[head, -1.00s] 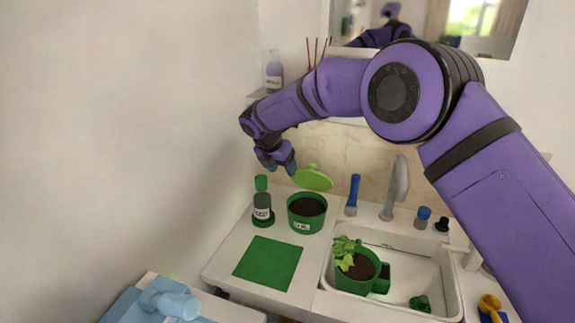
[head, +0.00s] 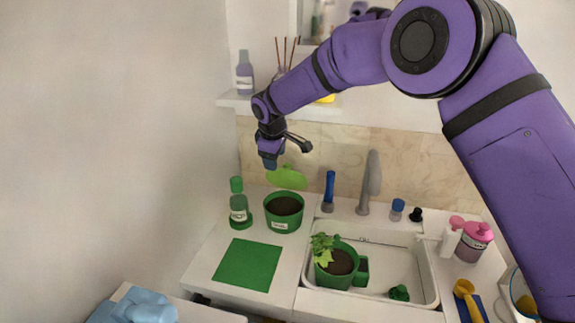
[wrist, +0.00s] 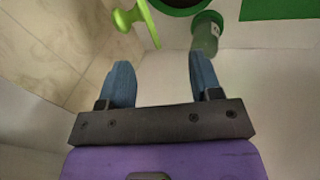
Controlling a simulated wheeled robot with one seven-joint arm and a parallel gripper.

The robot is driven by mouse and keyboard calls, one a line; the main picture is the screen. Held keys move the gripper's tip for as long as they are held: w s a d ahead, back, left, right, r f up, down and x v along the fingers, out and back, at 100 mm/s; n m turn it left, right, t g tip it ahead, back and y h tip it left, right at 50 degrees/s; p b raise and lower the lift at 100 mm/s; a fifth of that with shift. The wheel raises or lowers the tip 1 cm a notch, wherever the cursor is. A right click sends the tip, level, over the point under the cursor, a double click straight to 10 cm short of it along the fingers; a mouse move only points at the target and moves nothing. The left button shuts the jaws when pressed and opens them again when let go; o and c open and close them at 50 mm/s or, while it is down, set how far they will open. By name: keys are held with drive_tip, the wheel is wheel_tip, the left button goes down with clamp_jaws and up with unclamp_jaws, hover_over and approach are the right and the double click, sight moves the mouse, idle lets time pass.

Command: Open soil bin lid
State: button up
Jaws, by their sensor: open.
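The green soil bin (head: 284,212) stands on the counter, with dark soil showing inside. Its light green lid (head: 287,178) is swung up, tilted back behind the bin's rim. In the wrist view the lid (wrist: 131,17) shows at the top, edge-on with its knob, beside the bin's dark opening (wrist: 182,4). My gripper (head: 269,161) is above and slightly left of the lid, apart from it. In the wrist view its two blue fingers (wrist: 160,85) are spread with nothing between them.
A green bottle (head: 239,205) stands left of the bin, and a green mat (head: 248,263) lies in front. A sink (head: 425,275) to the right holds a potted plant (head: 337,262). A blue-handled brush (head: 328,192) and a faucet (head: 372,180) stand behind it. A shelf (head: 230,101) is above.

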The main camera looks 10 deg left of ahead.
sight(288, 163)
drive_tip(key=d+r+m, duration=0.1)
drive_tip(key=m, duration=0.3)
drive_tip(key=w+d+r+m+y, duration=0.1)
drive_tip(key=m, duration=0.3)
drive_tip(key=w+d+m+y, duration=0.1)
drive_tip(key=d+m, duration=0.1)
drive_tip(key=m, duration=0.2)
drive_tip(key=shift+r, duration=0.4)
drive_tip(key=m, duration=0.2)
drive_tip(key=d+m, duration=0.1)
drive_tip(key=shift+w+d+r+t, duration=0.1)
drive_tip(key=shift+w+r+t, duration=0.2)
drive_tip(key=shift+r, duration=0.1)
drive_tip(key=shift+w+f+m, duration=0.1)
drive_tip(key=shift+f+m, duration=0.25)
drive_tip(key=shift+m, duration=0.05)
drive_tip(key=x, duration=1)
drive_tip(key=shift+a, duration=0.25)
